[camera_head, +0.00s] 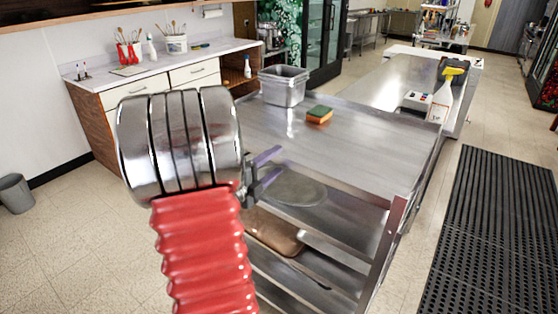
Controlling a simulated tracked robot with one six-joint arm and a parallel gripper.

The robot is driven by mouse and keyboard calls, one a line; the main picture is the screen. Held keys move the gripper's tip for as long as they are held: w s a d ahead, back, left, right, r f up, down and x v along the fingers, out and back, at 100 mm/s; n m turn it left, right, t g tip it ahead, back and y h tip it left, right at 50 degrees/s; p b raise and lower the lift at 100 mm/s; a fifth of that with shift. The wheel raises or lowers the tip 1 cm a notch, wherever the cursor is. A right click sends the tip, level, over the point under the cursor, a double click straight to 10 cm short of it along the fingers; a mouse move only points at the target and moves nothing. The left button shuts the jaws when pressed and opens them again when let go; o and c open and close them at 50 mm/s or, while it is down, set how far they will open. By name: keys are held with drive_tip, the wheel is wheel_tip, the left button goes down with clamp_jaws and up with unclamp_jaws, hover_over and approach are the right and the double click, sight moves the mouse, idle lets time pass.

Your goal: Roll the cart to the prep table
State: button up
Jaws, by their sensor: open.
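The cart (365,155) is a stainless steel unit with a flat top and open shelves below, in the middle of the view. A long steel-topped table (385,82), which looks like the prep table, stands just behind it. I cannot tell whether the two touch. My gripper (269,170), with two purple fingers, is open and empty at the cart's near left side. My red and chrome arm hides the cart's left part. I cannot tell whether the fingers touch the cart.
A steel pan (284,88) and a green and orange sponge (319,115) sit on the cart's top. A black mat (490,225) lies at right. A wooden counter (150,90) and bin (15,193) are left. Tiled floor is clear between.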

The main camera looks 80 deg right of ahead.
drive_tip(key=shift+x, duration=1.5)
drive_tip(key=shift+c, duration=0.3)
clamp_jaws()
drive_tip(key=shift+f, duration=0.1)
